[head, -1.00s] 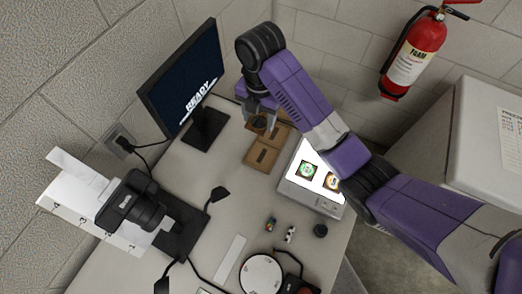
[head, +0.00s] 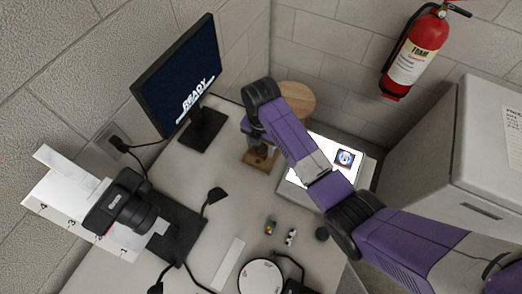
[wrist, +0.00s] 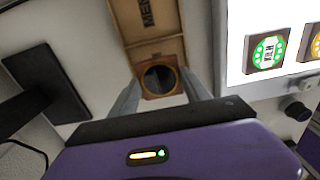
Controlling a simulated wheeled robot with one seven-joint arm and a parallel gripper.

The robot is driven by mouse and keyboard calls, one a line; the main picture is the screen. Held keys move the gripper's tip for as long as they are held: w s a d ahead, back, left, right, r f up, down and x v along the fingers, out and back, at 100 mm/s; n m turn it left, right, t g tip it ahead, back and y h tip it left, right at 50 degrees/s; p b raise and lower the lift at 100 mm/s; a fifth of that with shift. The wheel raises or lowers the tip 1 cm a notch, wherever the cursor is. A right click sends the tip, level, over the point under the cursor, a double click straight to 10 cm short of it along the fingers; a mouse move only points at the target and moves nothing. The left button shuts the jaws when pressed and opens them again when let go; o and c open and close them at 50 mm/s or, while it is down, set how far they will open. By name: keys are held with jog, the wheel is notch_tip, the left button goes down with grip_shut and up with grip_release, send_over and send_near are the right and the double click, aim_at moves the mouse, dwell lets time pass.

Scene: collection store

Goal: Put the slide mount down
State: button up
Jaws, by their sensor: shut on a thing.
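In the wrist view my gripper (wrist: 162,82) is shut on the slide mount (wrist: 160,78), a small square with an orange-brown rim and a dark round window. The mount sits between the two fingertips, over a wooden tray (wrist: 155,50) with dark lettering partly in view. I cannot tell whether the mount touches the tray. In the head view my gripper (head: 258,148) is low at the tray (head: 250,160), and the arm hides most of both and the mount.
A lit light panel (head: 362,177) stands right of the tray, with slides on it (wrist: 265,52). The monitor (head: 185,80) is to the left. A camera on a stand (head: 125,205) and small items are at the front. The table's middle is clear.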

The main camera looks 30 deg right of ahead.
aim_at(261, 149)
jog(key=shift+f, duration=1.8)
jog(key=shift+f, duration=0.15)
jog(key=o, duration=1.1)
notch_tip(261, 149, up, 12)
jog(key=shift+r+b, duration=0.2)
jog(key=shift+b, duration=0.45)
